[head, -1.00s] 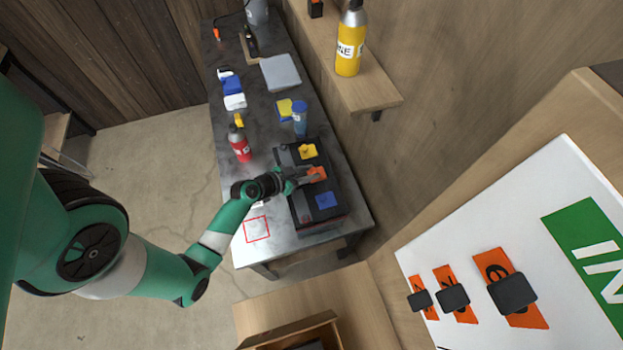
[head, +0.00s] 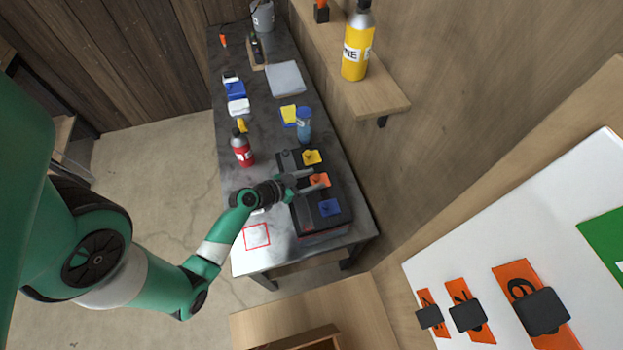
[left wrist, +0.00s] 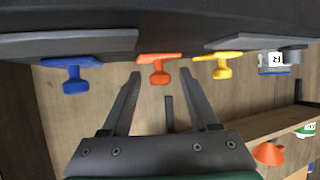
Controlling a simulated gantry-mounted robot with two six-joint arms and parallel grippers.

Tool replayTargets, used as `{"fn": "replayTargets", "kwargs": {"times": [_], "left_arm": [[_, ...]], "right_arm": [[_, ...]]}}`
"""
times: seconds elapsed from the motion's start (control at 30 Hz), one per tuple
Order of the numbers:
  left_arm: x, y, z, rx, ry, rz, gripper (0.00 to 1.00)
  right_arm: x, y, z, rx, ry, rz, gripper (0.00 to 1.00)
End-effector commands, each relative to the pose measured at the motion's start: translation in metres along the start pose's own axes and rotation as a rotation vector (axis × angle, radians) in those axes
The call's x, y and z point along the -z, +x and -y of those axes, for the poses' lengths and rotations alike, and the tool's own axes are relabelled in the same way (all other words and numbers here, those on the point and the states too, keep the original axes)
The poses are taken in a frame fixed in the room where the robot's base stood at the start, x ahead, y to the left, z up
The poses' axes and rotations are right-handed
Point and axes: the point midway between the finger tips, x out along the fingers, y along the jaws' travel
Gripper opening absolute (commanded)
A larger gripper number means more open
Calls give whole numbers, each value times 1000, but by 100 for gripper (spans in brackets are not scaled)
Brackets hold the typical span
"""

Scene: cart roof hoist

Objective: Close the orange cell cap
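The orange cell cap (head: 320,180) sits on top of the black battery (head: 309,222), between the yellow cap (head: 312,157) and the blue cap (head: 330,207). My left gripper (head: 308,181) is at the orange cap, its two fingers apart. In the left wrist view, the orange cap (left wrist: 158,66) shows between and just beyond the open fingertips (left wrist: 160,78), with gaps on both sides. The blue cap (left wrist: 73,74) is left of the fingers and the yellow cap (left wrist: 220,66) right of them. My right gripper is in neither view.
On the table (head: 237,180) stand a red bottle (head: 241,147) and a blue bottle (head: 304,124), near the battery. A shelf (head: 372,95) with a yellow bottle (head: 357,45) juts from the wall. A red square outline (head: 257,236) lies on clear tabletop.

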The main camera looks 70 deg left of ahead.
Motion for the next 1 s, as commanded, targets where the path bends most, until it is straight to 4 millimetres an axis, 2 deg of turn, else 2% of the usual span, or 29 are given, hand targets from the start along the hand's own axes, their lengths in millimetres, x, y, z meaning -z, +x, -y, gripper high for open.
{"fn": "replayTargets", "kwargs": {"times": [0.17,0.27,0.5,0.63,0.8,1.0], "left_arm": [[0,-2,0,1,0,-1,61],[0,-11,1,4,-2,-1,61],[0,-62,1,6,-4,0,61],[8,-96,1,7,-9,1,61],[9,-105,1,-5,-4,7,61],[6,-115,0,-2,-2,3,61]], "right_arm": [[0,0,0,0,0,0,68],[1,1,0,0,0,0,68],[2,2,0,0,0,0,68],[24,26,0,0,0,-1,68],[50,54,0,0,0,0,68],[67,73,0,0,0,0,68]]}}
